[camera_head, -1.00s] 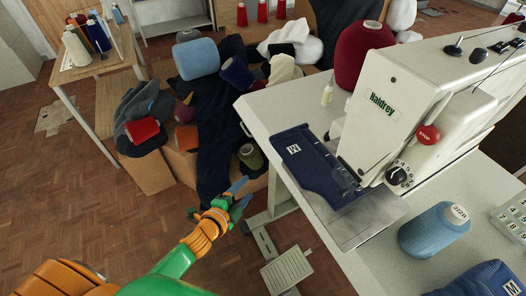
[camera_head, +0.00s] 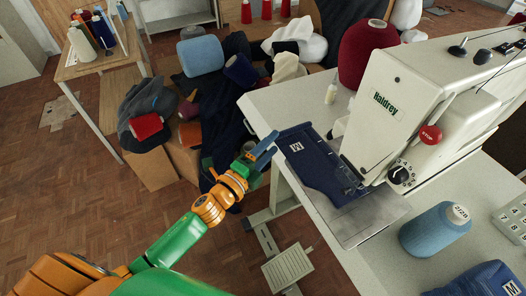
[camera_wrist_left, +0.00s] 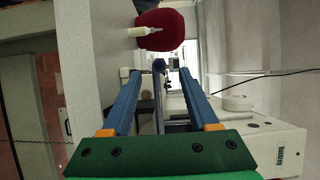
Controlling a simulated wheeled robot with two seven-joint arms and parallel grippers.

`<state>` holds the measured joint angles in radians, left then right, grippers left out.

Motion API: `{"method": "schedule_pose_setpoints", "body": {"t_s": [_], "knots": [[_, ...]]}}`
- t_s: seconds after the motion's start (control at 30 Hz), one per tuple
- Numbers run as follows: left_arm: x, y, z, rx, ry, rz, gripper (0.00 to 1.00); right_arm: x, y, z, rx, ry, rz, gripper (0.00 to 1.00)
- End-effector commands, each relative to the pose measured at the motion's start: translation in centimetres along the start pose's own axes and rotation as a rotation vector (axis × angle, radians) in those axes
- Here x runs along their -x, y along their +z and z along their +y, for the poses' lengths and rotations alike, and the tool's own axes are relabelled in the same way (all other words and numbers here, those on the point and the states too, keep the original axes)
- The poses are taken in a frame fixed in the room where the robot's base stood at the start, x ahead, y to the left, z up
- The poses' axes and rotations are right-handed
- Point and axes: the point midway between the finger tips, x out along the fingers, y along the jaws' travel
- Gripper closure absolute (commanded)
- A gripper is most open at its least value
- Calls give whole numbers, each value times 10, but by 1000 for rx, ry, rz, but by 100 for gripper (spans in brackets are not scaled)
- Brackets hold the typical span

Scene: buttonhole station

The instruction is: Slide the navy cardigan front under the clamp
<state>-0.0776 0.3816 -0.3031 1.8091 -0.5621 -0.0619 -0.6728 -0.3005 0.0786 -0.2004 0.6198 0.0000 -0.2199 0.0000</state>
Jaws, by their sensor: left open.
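The navy cardigan front (camera_head: 316,172) lies flat on the machine's bed plate, a white label at its far left end. Its right edge lies beside the clamp area (camera_head: 352,180) at the machine head; how far it reaches under the clamp I cannot tell. My left gripper (camera_head: 266,148) is just left of the cardigan's labelled end, near the table edge. In the left wrist view its two blue fingers (camera_wrist_left: 160,68) are apart, with a thin dark-blue edge between them, probably the cardigan's. My right gripper is not in view.
The cream sewing machine (camera_head: 405,110) stands on a pale table (camera_head: 262,105). A blue cone (camera_head: 435,232) and another folded navy piece (camera_head: 492,280) are at the right. A red cone (camera_head: 366,55) and small bottle (camera_head: 331,93) stand behind. A pedal (camera_head: 288,268) is below.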

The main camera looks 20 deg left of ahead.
Motion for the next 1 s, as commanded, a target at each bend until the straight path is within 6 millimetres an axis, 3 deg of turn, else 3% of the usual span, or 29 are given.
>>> {"method": "schedule_pose_setpoints", "body": {"t_s": [0.23,0.6,0.83,1.0], "knots": [[-34,0,-1,2,-1,0,40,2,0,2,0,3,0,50],[-40,0,0,1,1,1,40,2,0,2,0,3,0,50],[-40,0,0,1,1,1,100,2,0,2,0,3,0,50],[-40,0,0,1,1,1,100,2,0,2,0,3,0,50]]}}
